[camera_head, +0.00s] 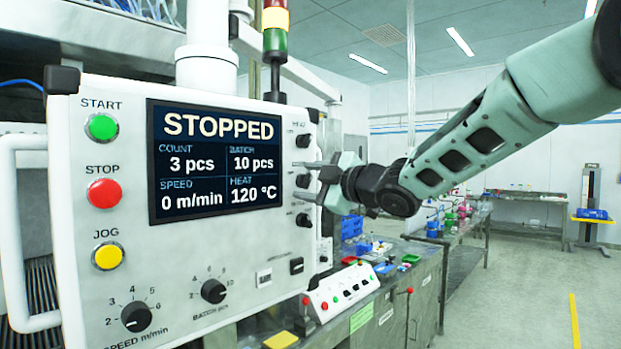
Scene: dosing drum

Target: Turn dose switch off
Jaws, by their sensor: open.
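A white control panel (240,265) fills the left side of the view. Its right edge carries a column of small black switches: an upper one (303,140), a middle one (303,181) and a lower one (304,220). The label above the upper one seems to read HEAT; the other labels are too small or covered to read, so I cannot tell which is the dose switch. My gripper (308,182) is open, with its fingertips at the panel's right edge beside the middle and lower switches. Whether it touches either is unclear.
The screen (215,156) reads STOPPED. START (102,127), STOP (104,193) and JOG (108,256) buttons line the panel's left, with speed (136,317) and batch (213,291) knobs below. A smaller button box (345,290) stands lower right.

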